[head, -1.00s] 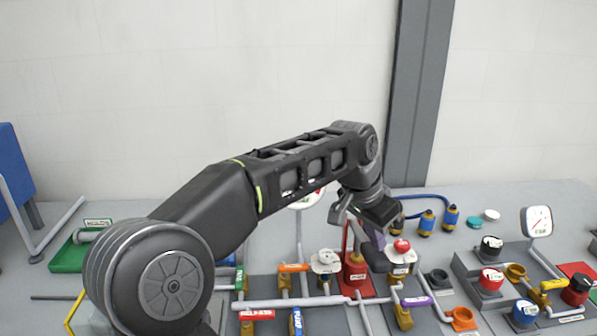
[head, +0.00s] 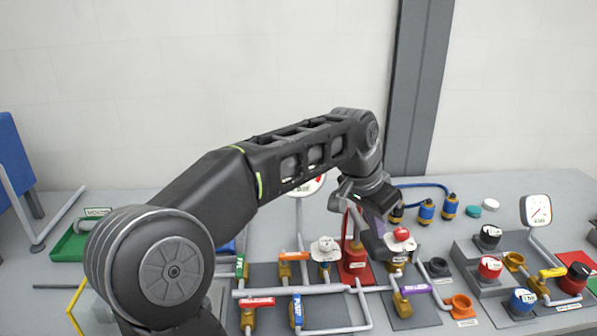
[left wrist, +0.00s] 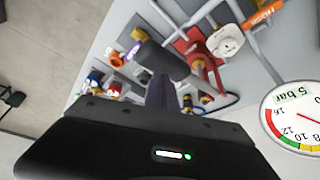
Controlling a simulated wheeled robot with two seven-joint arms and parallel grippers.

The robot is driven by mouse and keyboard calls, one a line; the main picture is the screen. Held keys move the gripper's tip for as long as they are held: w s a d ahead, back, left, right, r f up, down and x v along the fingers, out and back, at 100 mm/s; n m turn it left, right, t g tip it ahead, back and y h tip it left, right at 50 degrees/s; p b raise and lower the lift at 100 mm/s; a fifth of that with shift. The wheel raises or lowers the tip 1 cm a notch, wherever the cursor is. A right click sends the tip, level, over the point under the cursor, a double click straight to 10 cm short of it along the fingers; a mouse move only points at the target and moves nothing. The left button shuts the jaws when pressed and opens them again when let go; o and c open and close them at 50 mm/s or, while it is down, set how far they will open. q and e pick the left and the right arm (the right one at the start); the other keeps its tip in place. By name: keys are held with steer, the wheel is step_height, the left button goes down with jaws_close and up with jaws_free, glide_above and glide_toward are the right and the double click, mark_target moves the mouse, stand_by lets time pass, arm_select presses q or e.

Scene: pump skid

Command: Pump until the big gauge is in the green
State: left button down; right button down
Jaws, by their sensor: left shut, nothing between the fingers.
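In the left wrist view the dark fingers (left wrist: 165,75) point toward the red pump base (left wrist: 190,45). The big gauge (head: 312,186) is mostly hidden behind my left arm. In the left wrist view the gauge (left wrist: 294,118) shows coloured arcs, but its reading is unclear. My right gripper is out of view.
Pipes with orange, red, blue and purple valve handles lie around the pump. A white-and-red knob (head: 401,236) stands close right of my gripper. A smaller gauge (head: 537,210) and several coloured caps stand on the right. A green tray (head: 72,246) sits left.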

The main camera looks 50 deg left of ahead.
arm_select(q)
step_height(320, 180, down, 8)
steer(key=b, duration=0.6)
steer(key=shift+f, duration=0.2)
step_height(320, 180, up, 9)
steer(key=p, duration=0.7)
steer(key=shift+f, duration=0.1)
step_height(320, 180, down, 10)
steer(key=r+b, duration=0.1)
steer(key=b, duration=0.7)
step_height(320, 180, up, 9)
steer(key=p, duration=0.8)
steer(key=shift+r, duration=0.1)
